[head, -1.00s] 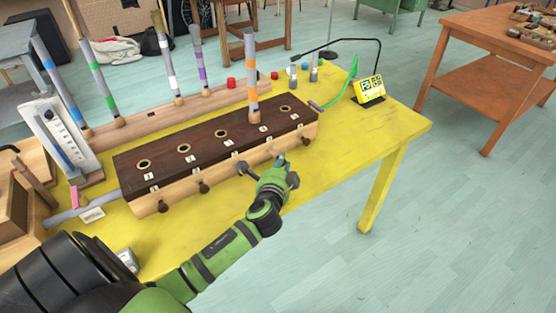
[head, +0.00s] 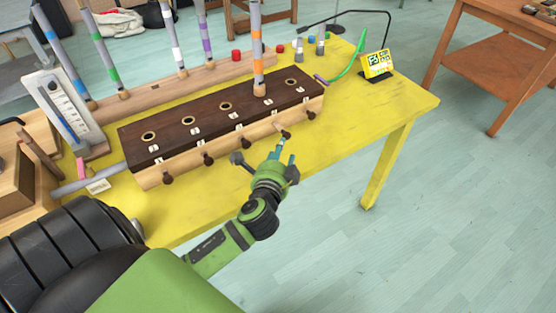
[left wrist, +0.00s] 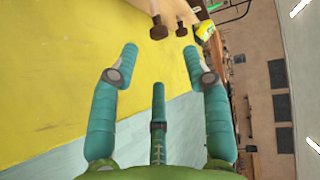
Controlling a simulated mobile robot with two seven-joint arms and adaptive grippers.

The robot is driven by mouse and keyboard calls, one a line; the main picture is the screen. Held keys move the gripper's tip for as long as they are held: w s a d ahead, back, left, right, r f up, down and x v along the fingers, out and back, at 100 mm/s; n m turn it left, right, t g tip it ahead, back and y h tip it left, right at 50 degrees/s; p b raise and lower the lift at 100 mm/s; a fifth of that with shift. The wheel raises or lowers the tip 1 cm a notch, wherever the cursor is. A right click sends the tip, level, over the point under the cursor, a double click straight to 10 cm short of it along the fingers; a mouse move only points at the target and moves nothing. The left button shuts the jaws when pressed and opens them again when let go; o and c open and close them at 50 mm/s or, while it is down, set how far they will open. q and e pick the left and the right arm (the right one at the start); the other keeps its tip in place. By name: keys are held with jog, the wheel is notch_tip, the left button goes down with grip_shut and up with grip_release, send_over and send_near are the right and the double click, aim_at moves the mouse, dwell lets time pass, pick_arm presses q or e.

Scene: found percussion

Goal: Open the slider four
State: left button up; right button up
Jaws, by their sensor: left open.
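The slider box (head: 190,156) has a dark top with numbered holes and a row of knobbed sliders along its front. The fourth slider from the left (head: 286,132) sticks out with pale wood showing behind its dark knob. In the left wrist view a pale stem with a dark knob (left wrist: 158,31) shows beyond the fingertips, with another knob (left wrist: 182,31) to its right. My left gripper (head: 281,148) is open and empty, just in front of the fourth knob and apart from it. It also shows in the left wrist view (left wrist: 160,55). My right gripper is out of view.
A striped tube (head: 257,45) stands upright in the fourth hole. More striped tubes stand in a wooden rack behind. A gauge board (head: 62,112) is at left.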

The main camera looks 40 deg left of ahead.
pick_arm(q)
jog(key=v, duration=0.4)
dwell(0.5)
